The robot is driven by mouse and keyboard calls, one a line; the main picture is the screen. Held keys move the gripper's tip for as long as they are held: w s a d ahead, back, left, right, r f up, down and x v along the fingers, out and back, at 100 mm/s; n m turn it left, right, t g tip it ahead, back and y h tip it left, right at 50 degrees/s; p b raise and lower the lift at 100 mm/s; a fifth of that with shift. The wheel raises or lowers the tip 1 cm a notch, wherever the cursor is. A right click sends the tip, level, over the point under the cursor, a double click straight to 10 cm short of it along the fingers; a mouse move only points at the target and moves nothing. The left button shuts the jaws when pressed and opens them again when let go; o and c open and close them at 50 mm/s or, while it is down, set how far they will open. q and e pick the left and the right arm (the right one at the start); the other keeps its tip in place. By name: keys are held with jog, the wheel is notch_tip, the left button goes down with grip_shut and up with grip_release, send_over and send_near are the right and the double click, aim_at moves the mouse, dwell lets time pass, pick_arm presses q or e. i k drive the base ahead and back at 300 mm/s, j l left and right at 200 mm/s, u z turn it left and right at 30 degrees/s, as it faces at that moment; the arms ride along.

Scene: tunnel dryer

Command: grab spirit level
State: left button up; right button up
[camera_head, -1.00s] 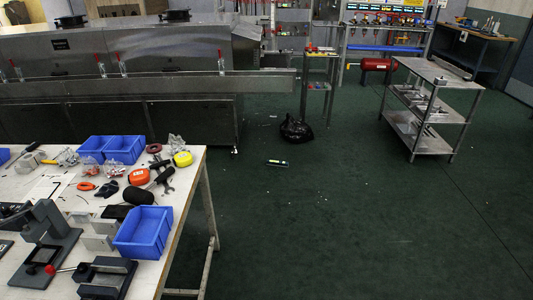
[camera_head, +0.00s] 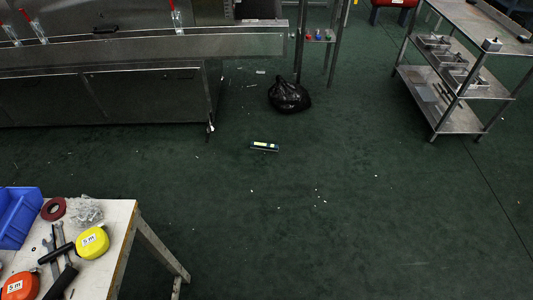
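A small dark bar with a pale yellow-green strip (camera_head: 264,147), which looks like the spirit level, lies flat on the dark green floor in the middle of the head view. Nothing covers it, and it is clear of the things around it. Neither of my grippers shows in the head view.
A white worktable (camera_head: 118,235) with a yellow tape measure (camera_head: 92,242), an orange tape measure (camera_head: 20,286) and a blue bin (camera_head: 17,216) stands at lower left. A black bag (camera_head: 289,95) lies behind the bar. A metal cart (camera_head: 448,118) stands at right. The floor between is open, with small scraps.

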aim_at(258, 145)
jog(key=i, duration=0.2)
jog(key=i+l+z, duration=0.1)
jog(key=i+z, duration=0.2)
jog(key=i, duration=0.4)
jog(key=i+z, duration=0.3)
jog(key=i, duration=0.4)
